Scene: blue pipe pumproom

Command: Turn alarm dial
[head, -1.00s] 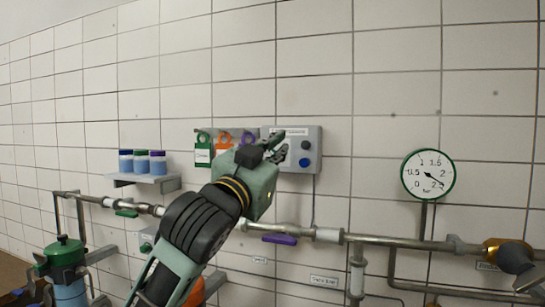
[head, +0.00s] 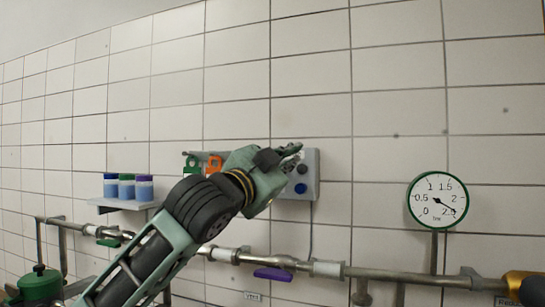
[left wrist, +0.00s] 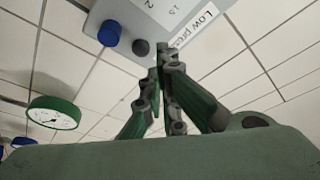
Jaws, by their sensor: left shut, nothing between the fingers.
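A grey alarm box (head: 311,166) is mounted on the tiled wall in the head view. It carries a dark knob (head: 302,170) and a blue knob (head: 301,188). In the left wrist view the box (left wrist: 185,15) is at the top, with a dark knob (left wrist: 141,47), a blue knob (left wrist: 109,33), printed numbers and a label (left wrist: 198,26) starting "Low pre". My left gripper (head: 297,151) is shut and empty, its tips in front of the box's upper part. In the left wrist view its tips (left wrist: 163,46) overlap the box's edge by the label. I cannot tell whether they touch. The dial itself is hidden.
Green and orange tags (head: 214,164) hang left of the box, partly behind my gripper. A round gauge (head: 438,201) is at right. A pipe with a purple handle (head: 273,274) runs below. The wall above is clear.

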